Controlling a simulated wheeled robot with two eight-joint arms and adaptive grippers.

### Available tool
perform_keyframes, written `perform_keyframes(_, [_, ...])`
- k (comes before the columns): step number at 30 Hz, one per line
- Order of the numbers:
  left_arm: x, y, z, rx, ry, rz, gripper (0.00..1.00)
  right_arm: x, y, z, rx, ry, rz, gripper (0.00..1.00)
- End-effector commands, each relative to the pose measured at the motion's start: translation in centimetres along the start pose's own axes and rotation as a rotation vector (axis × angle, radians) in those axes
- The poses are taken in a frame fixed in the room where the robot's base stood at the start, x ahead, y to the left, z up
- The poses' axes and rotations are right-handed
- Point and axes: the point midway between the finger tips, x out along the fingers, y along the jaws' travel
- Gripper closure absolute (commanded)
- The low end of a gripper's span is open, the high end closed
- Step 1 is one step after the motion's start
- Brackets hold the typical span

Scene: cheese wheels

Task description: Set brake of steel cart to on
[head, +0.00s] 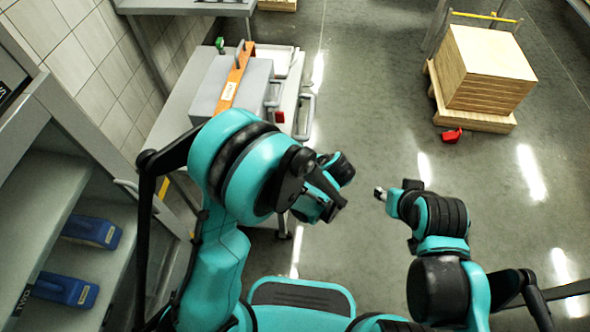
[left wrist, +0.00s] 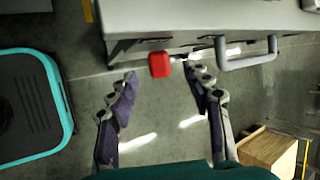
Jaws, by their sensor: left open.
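The steel cart (head: 178,128) stands beyond my left arm in the head view, partly hidden by it. Its grey edge (left wrist: 215,22) and a bar handle (left wrist: 250,64) cross the top of the left wrist view. A red tab (left wrist: 160,64) hangs just below that edge; I cannot tell its brake setting. My left gripper (left wrist: 160,74) is open and empty, its fingertips on either side of the red tab in the picture, with no contact visible. In the head view, my right gripper (head: 380,193) is over open floor, away from the cart; its jaws are too small to read.
A grey box with an orange strip (head: 236,75) lies on the cart. A shelf unit (head: 50,160) with blue items (head: 90,230) stands at the left. A wooden stack (head: 488,65) on a pallet and a red object (head: 451,135) are at the right. The middle floor is clear.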

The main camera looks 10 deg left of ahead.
Motion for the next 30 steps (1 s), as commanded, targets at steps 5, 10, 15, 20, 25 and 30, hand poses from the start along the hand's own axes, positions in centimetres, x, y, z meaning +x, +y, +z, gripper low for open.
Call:
perform_keyframes(5, [1.4,0.5,-0.7,0.043,-0.016,-0.008,0.5,0.3,0.0,0.2,0.0,0.0,0.0,0.6])
perform_keyframes(10, [4.2,0.6,-0.7,0.041,-0.016,-0.007,0.5,1.3,0.0,1.0,0.0,0.0,0.0,0.6])
perform_keyframes(15, [6.8,0.5,-0.7,0.04,-0.015,-0.007,0.5,2.2,0.0,1.6,0.0,0.0,0.0,0.6])
perform_keyframes(20, [8.1,0.5,-0.6,0.041,-0.014,-0.007,0.5,2.6,0.0,1.9,0.0,0.0,0.0,0.6])
perform_keyframes(25, [8.4,0.4,-0.6,0.042,-0.014,-0.007,0.5,2.6,0.0,1.9,0.0,0.0,0.0,0.6])
perform_keyframes(30, [8.3,0.3,-0.6,0.041,-0.014,-0.007,0.58,2.6,0.0,1.9,0.0,0.0,0.0,0.6])
